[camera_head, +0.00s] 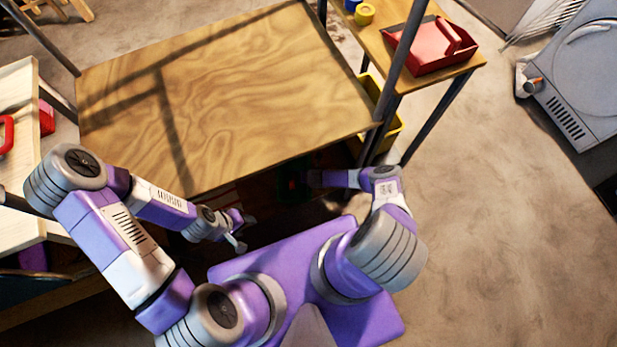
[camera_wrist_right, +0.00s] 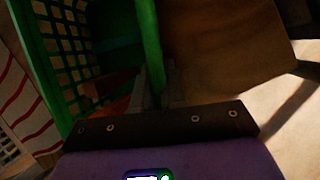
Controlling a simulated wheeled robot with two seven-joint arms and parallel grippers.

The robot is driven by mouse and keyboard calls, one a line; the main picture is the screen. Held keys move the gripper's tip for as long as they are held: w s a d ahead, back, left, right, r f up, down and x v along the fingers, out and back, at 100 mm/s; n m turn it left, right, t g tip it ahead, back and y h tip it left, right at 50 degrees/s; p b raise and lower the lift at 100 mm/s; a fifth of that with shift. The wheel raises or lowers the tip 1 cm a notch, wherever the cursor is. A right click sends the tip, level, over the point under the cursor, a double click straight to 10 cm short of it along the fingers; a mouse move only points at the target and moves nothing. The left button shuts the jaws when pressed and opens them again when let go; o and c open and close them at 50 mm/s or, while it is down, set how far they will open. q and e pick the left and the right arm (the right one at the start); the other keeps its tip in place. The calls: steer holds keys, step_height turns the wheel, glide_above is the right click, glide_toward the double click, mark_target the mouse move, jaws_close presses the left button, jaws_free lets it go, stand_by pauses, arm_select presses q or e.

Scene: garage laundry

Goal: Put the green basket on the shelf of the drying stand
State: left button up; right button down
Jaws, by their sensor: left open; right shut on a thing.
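The green basket (camera_wrist_right: 65,50) has lattice sides and fills the left of the right wrist view. My right gripper (camera_wrist_right: 155,85) is shut on its green handle (camera_wrist_right: 150,40). In the head view the basket shows only as a dim green patch (camera_head: 292,186) in the shadow under the front edge of a wooden board. My right gripper (camera_head: 313,179) is beside it, hard to make out. The wide wooden board (camera_head: 240,90), with dark metal posts at its corners, looks like the stand's shelf and is empty. My left gripper (camera_head: 242,234) is open and empty in front of the board.
A side table with a red dustpan-like thing (camera_head: 430,50) stands at the back right, a yellow bin (camera_head: 392,128) below it. A dark post (camera_head: 405,55) rises at the board's right. A workbench (camera_head: 18,165) is at left.

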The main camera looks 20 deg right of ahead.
steer(key=c, duration=1.2)
jaws_free()
steer(key=shift+r, duration=0.1)
steer(key=p+v, duration=0.7)
steer(key=v, duration=0.5)
